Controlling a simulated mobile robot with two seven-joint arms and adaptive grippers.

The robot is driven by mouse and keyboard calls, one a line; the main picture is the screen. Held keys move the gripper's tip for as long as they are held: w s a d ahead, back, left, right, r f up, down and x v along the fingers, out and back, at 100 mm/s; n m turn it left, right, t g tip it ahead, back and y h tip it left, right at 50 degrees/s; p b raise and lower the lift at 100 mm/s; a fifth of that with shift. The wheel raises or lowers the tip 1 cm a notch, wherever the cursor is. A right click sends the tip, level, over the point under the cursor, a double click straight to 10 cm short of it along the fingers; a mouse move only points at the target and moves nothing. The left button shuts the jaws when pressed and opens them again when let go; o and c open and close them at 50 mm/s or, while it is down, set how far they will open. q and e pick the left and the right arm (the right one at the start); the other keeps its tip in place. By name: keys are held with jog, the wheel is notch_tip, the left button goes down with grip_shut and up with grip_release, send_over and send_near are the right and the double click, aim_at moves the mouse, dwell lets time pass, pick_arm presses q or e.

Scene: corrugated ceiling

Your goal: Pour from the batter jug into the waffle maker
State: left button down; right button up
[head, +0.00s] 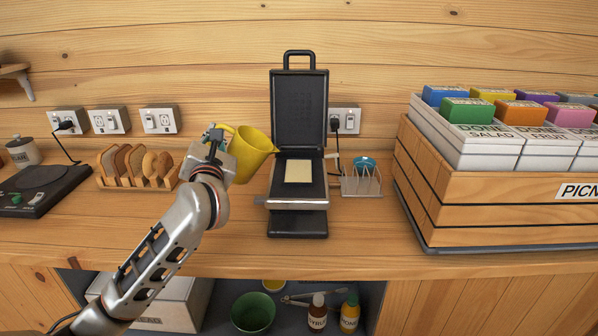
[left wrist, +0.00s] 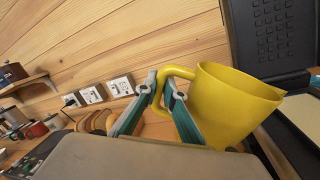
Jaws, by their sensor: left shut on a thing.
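The yellow batter jug (head: 252,153) is held up beside the left edge of the open waffle maker (head: 298,200), tilted to the right towards it. My left gripper (head: 219,142) is shut on the jug's handle, which also shows between the fingers in the left wrist view (left wrist: 168,84). The waffle maker's black lid (head: 299,110) stands upright. A pale yellow rectangular patch (head: 299,171) lies on its lower plate. No stream from the jug is visible, and the jug's inside is hidden. My right gripper is not in view.
A toast rack with bread slices (head: 140,168) stands left of my gripper. A small wire rack (head: 362,180) is close to the waffle maker's right side. A large wooden crate of boxes (head: 480,205) fills the right. The counter front (head: 340,252) is clear.

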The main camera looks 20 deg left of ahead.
pick_arm(q)
jog(key=s+a+f+n+g+b, duration=0.1)
jog(key=a+f+n+b, duration=0.5)
jog(key=f, duration=0.3)
jog(key=shift+s+f+n, duration=0.25)
jog(key=shift+f+n, duration=0.1)
jog(key=shift+n, duration=0.15)
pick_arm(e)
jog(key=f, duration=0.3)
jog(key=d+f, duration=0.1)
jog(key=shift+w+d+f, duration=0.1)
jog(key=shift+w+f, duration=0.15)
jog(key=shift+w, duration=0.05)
pick_arm(q)
jog(key=shift+r, duration=0.15)
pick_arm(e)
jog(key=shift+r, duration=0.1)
